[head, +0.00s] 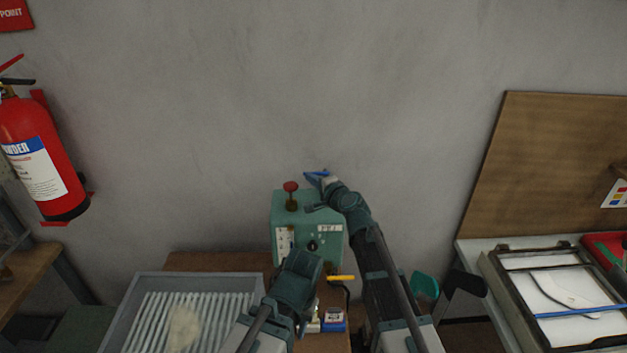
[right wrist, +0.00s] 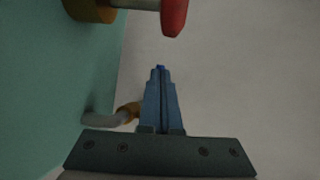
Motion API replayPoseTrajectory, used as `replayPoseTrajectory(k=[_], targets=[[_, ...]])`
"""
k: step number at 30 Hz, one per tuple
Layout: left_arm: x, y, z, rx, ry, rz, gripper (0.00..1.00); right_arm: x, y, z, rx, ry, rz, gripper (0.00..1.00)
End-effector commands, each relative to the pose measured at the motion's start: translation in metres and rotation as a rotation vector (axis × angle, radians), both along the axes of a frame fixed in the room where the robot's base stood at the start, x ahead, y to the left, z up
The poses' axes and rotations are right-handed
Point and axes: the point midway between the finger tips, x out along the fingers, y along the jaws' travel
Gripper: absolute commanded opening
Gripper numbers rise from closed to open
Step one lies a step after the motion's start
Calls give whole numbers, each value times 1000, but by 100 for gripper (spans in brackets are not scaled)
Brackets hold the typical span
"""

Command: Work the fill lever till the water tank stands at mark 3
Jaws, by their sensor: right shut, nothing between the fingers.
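A green box-shaped machine (head: 290,212) stands against the wall, with a red knob (head: 291,186) on a short stem on its top. The red knob also shows at the top of the right wrist view (right wrist: 174,14), above my gripper. My right gripper (head: 316,174) is at the top right of the machine. In the right wrist view its blue fingers (right wrist: 161,92) are shut and empty, apart from the knob. My left gripper (head: 305,262) is in front of the machine; its fingers are not clearly visible. I cannot make out the water level or its marks.
A yellow handle (head: 341,278) sticks out right of my left gripper. A grey ribbed tray (head: 140,295) is at the lower left. A framed white board (head: 520,290) lies on the right table. A fire extinguisher (head: 35,150) hangs at left.

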Motion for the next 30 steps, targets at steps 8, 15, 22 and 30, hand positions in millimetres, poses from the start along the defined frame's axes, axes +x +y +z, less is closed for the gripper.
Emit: replayPoseTrajectory(k=[8,15,22,30], targets=[[0,0,0,0,0,0,28,1,1,0,0,0,0,0],[0,0,0,0,0,0,28,1,1,0,0,0,0,0],[0,0,1,0,0,0,28,-2,0,1,0,0,0,0],[0,0,8,0,0,0,28,-31,-3,8,1,0,-1,0]])
